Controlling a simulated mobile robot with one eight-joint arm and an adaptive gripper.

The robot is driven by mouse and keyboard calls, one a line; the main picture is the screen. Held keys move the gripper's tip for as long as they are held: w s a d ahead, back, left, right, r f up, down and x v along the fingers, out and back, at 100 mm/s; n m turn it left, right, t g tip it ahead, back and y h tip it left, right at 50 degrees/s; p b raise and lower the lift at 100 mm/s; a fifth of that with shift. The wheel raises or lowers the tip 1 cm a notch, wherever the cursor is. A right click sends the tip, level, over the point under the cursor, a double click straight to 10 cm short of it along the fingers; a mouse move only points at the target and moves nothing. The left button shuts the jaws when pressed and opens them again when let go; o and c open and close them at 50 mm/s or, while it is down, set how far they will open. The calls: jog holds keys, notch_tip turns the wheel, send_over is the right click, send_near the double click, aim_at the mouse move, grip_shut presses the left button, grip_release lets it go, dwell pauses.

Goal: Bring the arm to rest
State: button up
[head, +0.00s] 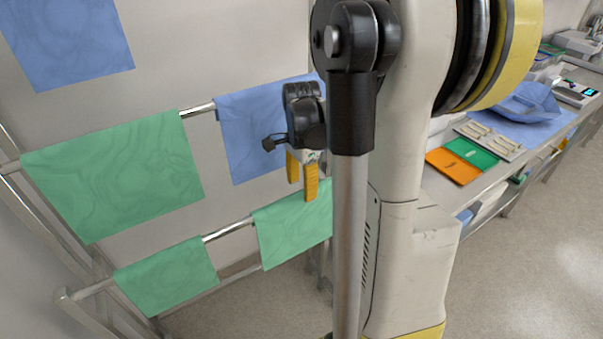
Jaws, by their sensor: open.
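My gripper (302,190) shows in the middle of the head view, with two yellow fingers pointing down. The fingers stand apart and nothing is seen between them. It hangs in front of a blue cloth (244,150) and above a green cloth (290,234) on the rack, as seen in the picture. I cannot tell how far it is from the cloths. The large pale links and the dark joint with a grey tube in the centre are my own arm and body, and they hide part of the rack and the counter.
A metal rack (222,233) at the left holds green and blue cloths on its rails. At the right, a long counter (483,187) carries an orange mat (453,167), a green mat (472,152), a blue cloth bundle (525,104) and devices. The floor (520,270) at lower right is clear.

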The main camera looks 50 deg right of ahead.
notch_tip(320, 180, up, 6)
jog(key=s+a+r+n+t+b, duration=0.1)
jog(key=s+a+n+t, duration=0.1)
jog(key=a+n, duration=0.8)
jog(key=s+a+r+n+t, duration=0.1)
jog(key=s+a+n+t, duration=0.2)
jog(key=a+n, duration=0.7)
jog(key=a+t, duration=0.2)
jog(key=a, duration=0.3)
jog(key=shift+s+a+n+b, duration=0.25)
jog(key=shift+n+b, duration=0.15)
